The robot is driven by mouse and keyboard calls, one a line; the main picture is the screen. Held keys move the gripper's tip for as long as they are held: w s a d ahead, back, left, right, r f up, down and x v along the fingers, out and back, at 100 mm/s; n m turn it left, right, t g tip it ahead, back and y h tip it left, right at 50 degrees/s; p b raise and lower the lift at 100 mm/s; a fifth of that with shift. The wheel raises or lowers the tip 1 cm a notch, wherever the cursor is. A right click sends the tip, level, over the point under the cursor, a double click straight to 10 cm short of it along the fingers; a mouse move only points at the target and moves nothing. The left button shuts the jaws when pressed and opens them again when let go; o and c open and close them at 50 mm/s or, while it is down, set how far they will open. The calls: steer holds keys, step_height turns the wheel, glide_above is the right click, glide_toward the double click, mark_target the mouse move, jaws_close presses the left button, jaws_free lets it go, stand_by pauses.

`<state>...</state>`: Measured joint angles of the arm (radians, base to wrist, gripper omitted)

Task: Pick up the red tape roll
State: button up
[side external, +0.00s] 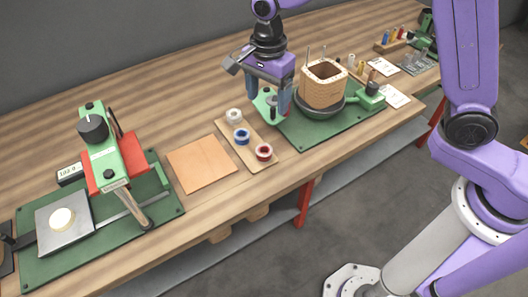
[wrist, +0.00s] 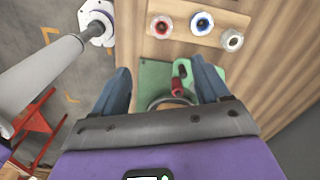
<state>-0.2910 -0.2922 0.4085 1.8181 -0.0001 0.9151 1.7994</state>
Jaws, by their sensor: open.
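The red tape roll (side external: 264,152) lies on a small wooden board (side external: 229,126), at the end nearest the table's front edge. It also shows in the wrist view (wrist: 162,26), left of the blue roll. A blue tape roll (side external: 241,136) sits in the middle of the board and a white roll (side external: 234,115) at its far end. My gripper (side external: 272,105) is open and empty. It is above and to the right of the board, over the green winding station, apart from the rolls. In the wrist view its two fingers (wrist: 162,90) stand wide apart below the rolls.
A green-based station with a square wooden coil form (side external: 323,84) stands right of my gripper, its crank close to the fingers. A flat tan sheet (side external: 201,163) lies left of the board. A green press with red parts (side external: 112,155) stands further left.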

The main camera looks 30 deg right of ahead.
glide_above(264, 153)
steer(key=f, duration=1.1)
steer(key=shift+s+d+f, duration=0.15)
steer(key=shift+d+f, duration=0.1)
steer(key=shift+d, duration=0.15)
steer(key=shift+a+f, duration=0.2)
steer(key=shift+f, duration=1.15)
steer(key=shift+a+f, duration=0.15)
steer(key=shift+f, duration=1.15)
steer(key=c, duration=1.1)
